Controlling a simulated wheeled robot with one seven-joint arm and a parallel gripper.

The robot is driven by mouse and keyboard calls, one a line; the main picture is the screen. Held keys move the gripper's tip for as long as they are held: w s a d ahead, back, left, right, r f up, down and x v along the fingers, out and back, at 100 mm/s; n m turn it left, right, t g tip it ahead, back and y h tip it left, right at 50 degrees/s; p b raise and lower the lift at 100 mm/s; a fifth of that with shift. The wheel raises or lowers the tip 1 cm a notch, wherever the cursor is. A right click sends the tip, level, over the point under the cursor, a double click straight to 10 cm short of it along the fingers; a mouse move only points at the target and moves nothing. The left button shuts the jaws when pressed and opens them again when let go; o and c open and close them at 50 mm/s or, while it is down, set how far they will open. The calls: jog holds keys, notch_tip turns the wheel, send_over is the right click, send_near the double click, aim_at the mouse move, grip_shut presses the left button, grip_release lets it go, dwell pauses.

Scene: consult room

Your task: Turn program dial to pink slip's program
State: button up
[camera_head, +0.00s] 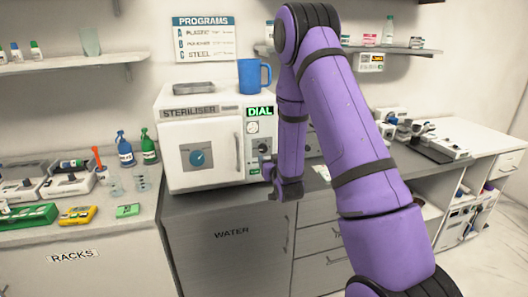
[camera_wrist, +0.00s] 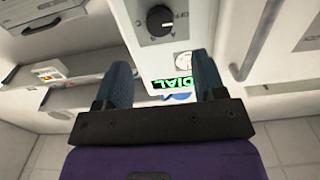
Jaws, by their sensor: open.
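The white steriliser (camera_head: 205,125) stands on the grey counter. Its right-hand panel has a green DIAL label (camera_head: 259,111), a round gauge and a small dark program dial (camera_head: 263,146) below. In the wrist view the dial (camera_wrist: 160,20) is a black round knob with small marks around it, beyond my fingertips; its setting is too small to read. My gripper (camera_head: 269,182) is in front of the panel's lower part, open and empty; in the wrist view its two blue-grey fingers (camera_wrist: 162,76) are spread apart, not touching the dial. I cannot make out a pink slip.
A PROGRAMS sign (camera_head: 204,39) on the wall lists A, B and C, with A plastic and C steel. A blue mug (camera_head: 252,76) and a grey tray (camera_head: 194,87) sit on the steriliser. Spray bottles (camera_head: 149,146) stand left.

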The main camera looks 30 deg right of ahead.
aim_at(264, 149)
jog(key=x, duration=0.8)
jog(key=shift+w, duration=0.15)
jog(key=shift+c, duration=0.3)
jog(key=c, duration=0.8)
jog(key=shift+c, duration=0.2)
